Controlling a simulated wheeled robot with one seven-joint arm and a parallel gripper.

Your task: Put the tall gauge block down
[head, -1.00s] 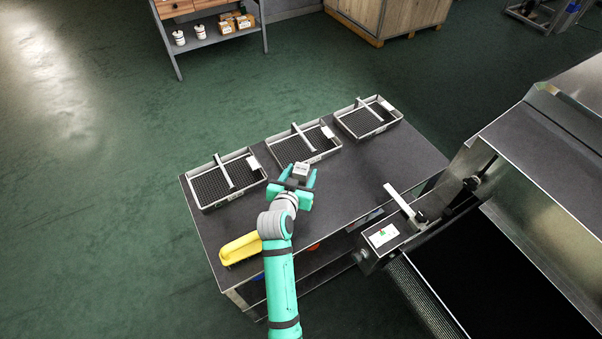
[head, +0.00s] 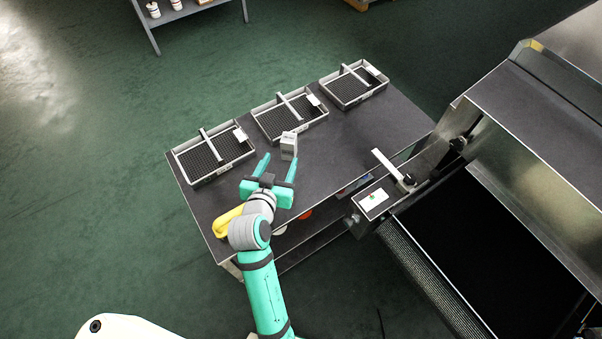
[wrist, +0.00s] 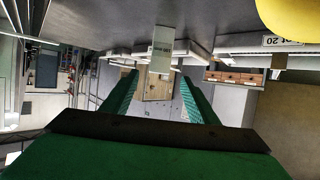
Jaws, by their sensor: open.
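The tall gauge block (head: 289,146), a light grey block with a small label, stands upright on the dark tabletop (head: 330,180), just in front of the middle tray. It also shows in the wrist view (wrist: 161,50), which is upside down, with the tabletop at the top. My gripper (head: 278,159) is open and empty, low at the table and on the near side of the block. In the wrist view its two green fingers (wrist: 160,88) are spread apart, and the block shows beyond them, clear of both. Nothing hides the block in the head view.
Three mesh trays, left (head: 178,151), middle (head: 257,122) and right (head: 325,87), line the table's far side, each with a bar across it. A yellow object (head: 228,221) lies at the near left edge. The metal dryer (head: 545,130) stands at right.

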